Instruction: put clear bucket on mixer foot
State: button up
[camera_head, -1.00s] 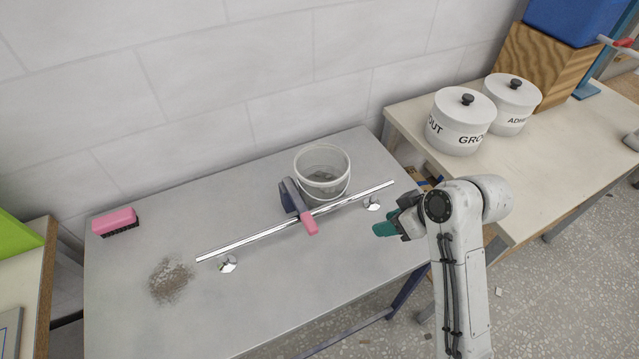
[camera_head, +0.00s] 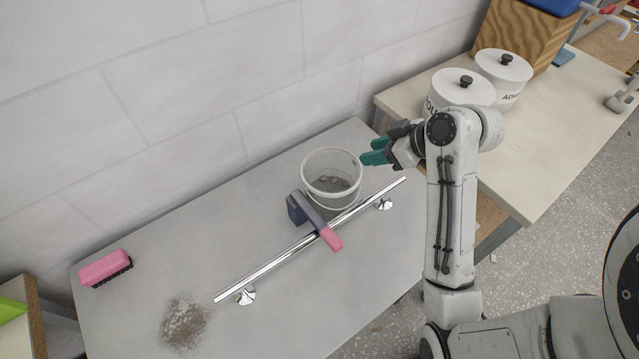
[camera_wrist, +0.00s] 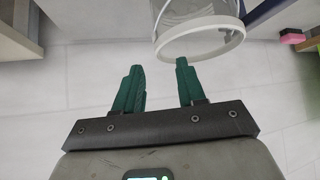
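The clear bucket (camera_head: 328,166) stands upright on the grey table and holds some grey lumps. My gripper (camera_head: 370,151) is at the bucket's upper right in the head view, close to its rim. In the wrist view, my gripper (camera_wrist: 160,74) has its two teal fingers spread with nothing between them. The clear bucket (camera_wrist: 200,38) shows there just beyond the right finger; whether they touch I cannot tell. I cannot make out a mixer foot in either view.
A chrome rail (camera_head: 268,268) and a dark mallet with a pink handle (camera_head: 331,239) lie in front of the bucket. A pink brush (camera_head: 103,268) and a grey debris patch (camera_head: 184,322) are at left. A lidded white pot (camera_head: 503,75) stands on the right table.

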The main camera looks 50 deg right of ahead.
aim_at(335, 161)
jog(key=p+x, duration=0.1)
jog(key=x, duration=0.9)
jog(key=shift+w+a, duration=0.1)
jog(key=shift+w, duration=0.05)
jog(key=shift+c, duration=0.3)
grip_shut()
dwell(0.9)
